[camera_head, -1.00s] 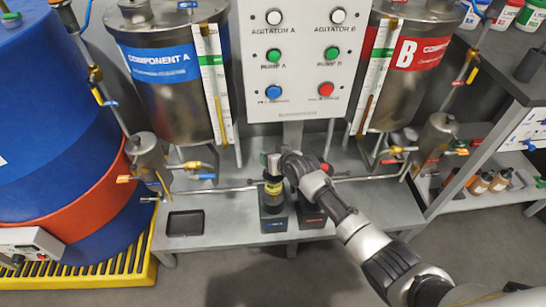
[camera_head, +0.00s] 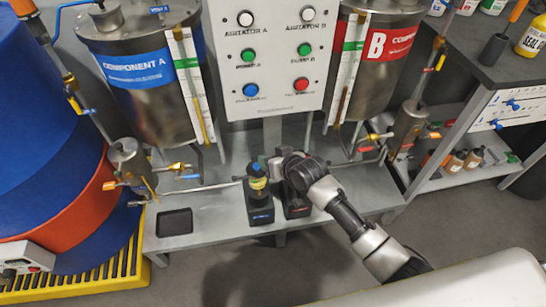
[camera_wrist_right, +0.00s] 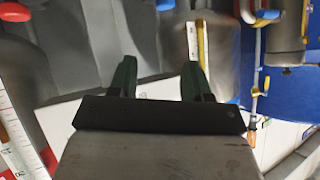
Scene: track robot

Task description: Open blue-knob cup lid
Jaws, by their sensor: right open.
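The blue-knob cup (camera_head: 257,186) stands upright in the left one of two dark holders on the grey bench. It has a yellow band, and its small dark bluish top (camera_head: 255,169) shows in the head view. I cannot tell if its lid is raised. My right gripper (camera_head: 276,167) is just right of the cup's top, with a small gap. In the right wrist view its two dark green fingers (camera_wrist_right: 157,80) are apart with nothing held between them. The cup is not clearly visible there. My left gripper is not in view.
A second dark holder (camera_head: 297,203) stands right of the cup, partly under my right arm. A black tray (camera_head: 174,222) lies on the bench to the left. The control panel (camera_head: 268,60) and two metal tanks stand behind. The bench between tray and cup is mostly clear.

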